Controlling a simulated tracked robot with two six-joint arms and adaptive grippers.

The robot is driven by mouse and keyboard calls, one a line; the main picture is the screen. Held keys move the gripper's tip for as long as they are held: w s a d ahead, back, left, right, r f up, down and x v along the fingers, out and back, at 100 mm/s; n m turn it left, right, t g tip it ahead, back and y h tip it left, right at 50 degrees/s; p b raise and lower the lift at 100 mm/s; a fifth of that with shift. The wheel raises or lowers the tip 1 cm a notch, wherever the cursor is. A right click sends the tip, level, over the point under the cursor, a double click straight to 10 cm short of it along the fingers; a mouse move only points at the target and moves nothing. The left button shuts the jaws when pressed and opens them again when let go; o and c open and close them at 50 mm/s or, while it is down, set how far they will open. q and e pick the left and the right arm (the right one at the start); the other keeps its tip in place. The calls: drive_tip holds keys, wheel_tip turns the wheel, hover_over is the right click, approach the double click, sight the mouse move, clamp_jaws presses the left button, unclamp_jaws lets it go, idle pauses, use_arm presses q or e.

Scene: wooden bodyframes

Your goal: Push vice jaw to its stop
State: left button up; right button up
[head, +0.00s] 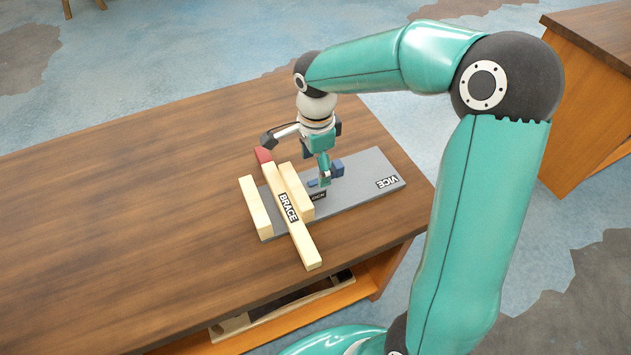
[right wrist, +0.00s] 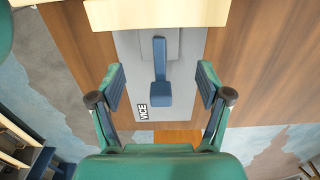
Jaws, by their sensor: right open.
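The vice (head: 365,170) is a flat grey plate lettered VICE on the table, and it also shows in the right wrist view (right wrist: 185,110). A blue handle-like part (head: 337,167) stands on it; in the right wrist view this blue part (right wrist: 160,92) has a block and a narrow bar. A pale wooden brace (head: 303,246), labelled BRACE and red at one end, lies across the plate's left part, between two pale wooden blocks. My right gripper (head: 324,177) is open over the plate; its fingers (right wrist: 160,82) appear either side of the blue part, with gaps. Contact cannot be told.
The brown wooden table (head: 130,200) has wide free room to the left of the vice. Its right edge is close to the plate. A second wooden table (head: 590,90) stands at the right. A shelf (head: 280,305) below the table's front edge holds something dark.

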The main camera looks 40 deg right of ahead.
sight(316, 180)
wheel_tip(316, 180, down, 6)
drive_tip(key=shift+f, duration=0.1)
idle(0.4)
clamp_jaws()
